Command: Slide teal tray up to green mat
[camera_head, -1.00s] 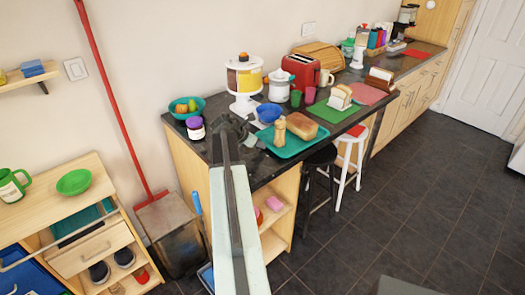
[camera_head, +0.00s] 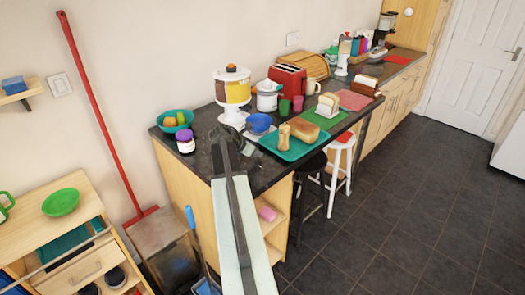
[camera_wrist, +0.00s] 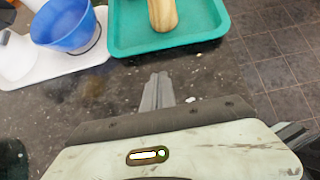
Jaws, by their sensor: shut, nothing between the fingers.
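The teal tray (camera_head: 290,153) lies on the dark counter and carries a loaf of bread (camera_head: 304,131) and a tan wooden shaker-like piece (camera_head: 284,137). The green mat (camera_head: 325,117) lies just beyond it with a toast rack or sliced bread on top. A small gap between tray and mat is hard to judge. My gripper (camera_head: 226,137) is over the counter, left of the tray. In the wrist view the shut, empty fingers (camera_wrist: 158,88) point at the tray's near side (camera_wrist: 165,50), with bare counter between.
A blue bowl (camera_head: 258,123) on a white board (camera_wrist: 68,70) stands left of the tray. A purple-lidded jar (camera_head: 185,142) and a teal fruit bowl (camera_head: 174,120) stand at the counter's left end. The counter's front edge runs close by the tray, with stools (camera_head: 342,150) below.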

